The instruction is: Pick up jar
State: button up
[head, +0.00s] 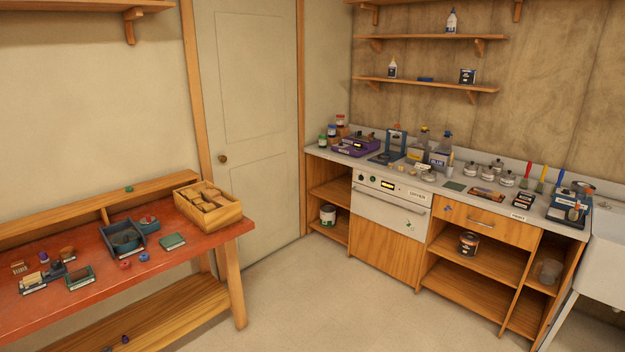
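Several small jars stand at the left end of the counter in the head view: one with a green lid (322,141), one with a blue-and-red look (332,133), and one with an orange-brown top (341,125). Several squat, pale, lidded containers (475,172) that may be jars stand right of the middle of the counter. A clear, empty-looking vessel (548,271) sits on the lower right shelf; I cannot tell if it is a jar. My gripper is not in view.
The counter (375,190) is crowded with a purple device (356,147), bottles and tools. A sink (609,258) stands at its right. A red-topped workbench (200,247) with an open wooden box (232,212) is at left. The floor (315,295) between is clear.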

aim_at(322, 142)
jog(key=i, duration=2.9)
jog(key=i+j+z, duration=0.35)
jog(key=i+j, duration=0.3)
jog(key=i, duration=0.5)
jog(key=i+j+z, duration=0.4)
jog(key=i+j, duration=0.55)
jog(key=i+j+z, duration=0.1)
jog(key=j, duration=0.45)
jog(key=i+j, duration=0.15)
jog(key=j, duration=0.4)
jog(key=i+j+z, duration=0.15)
jog(key=j, duration=0.45)
jog(key=k, duration=0.05)
